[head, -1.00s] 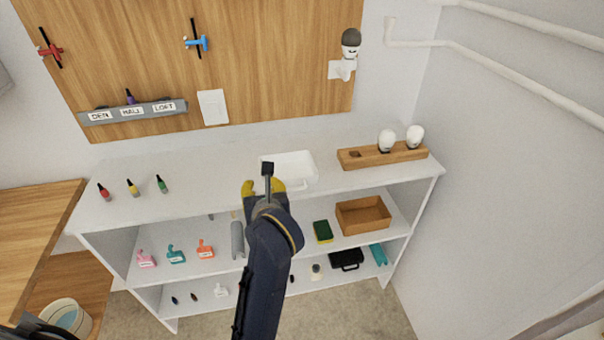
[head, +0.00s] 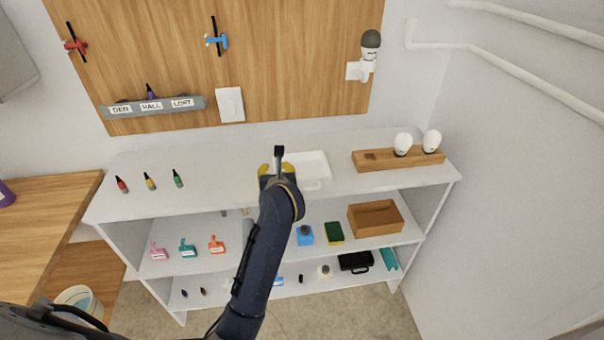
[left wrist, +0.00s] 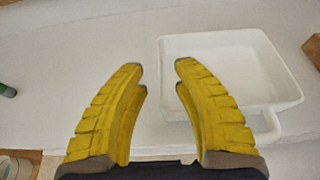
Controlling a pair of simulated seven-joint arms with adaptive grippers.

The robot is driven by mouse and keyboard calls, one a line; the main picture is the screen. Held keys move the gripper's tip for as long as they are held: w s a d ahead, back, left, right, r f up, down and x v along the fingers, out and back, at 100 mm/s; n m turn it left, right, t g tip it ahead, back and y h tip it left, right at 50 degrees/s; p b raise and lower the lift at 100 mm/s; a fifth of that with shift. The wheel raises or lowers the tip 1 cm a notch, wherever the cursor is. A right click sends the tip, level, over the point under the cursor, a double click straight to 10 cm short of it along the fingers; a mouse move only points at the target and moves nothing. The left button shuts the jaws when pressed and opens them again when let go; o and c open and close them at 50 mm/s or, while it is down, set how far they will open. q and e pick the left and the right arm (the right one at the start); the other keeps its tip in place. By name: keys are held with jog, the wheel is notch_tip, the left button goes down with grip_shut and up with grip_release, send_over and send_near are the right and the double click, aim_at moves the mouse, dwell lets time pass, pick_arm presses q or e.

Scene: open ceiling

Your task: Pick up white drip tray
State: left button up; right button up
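The white drip tray (head: 317,167) is a shallow rectangular dish on the white shelf top, near the back wall. My left gripper (head: 272,168) has yellow fingers and is just left of the tray in the head view. In the wrist view its fingers (left wrist: 160,68) are spread and empty; the right finger overlaps the tray's left edge. I cannot tell its height or whether it touches. My right gripper is not in view.
A wooden block with white bulbs (head: 386,159) stands right of the tray. The top between bottles and gripper is clear.

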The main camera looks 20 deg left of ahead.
pick_arm(q)
jog(key=shift+x, duration=2.6)
jog(key=shift+o, duration=0.3)
grip_shut()
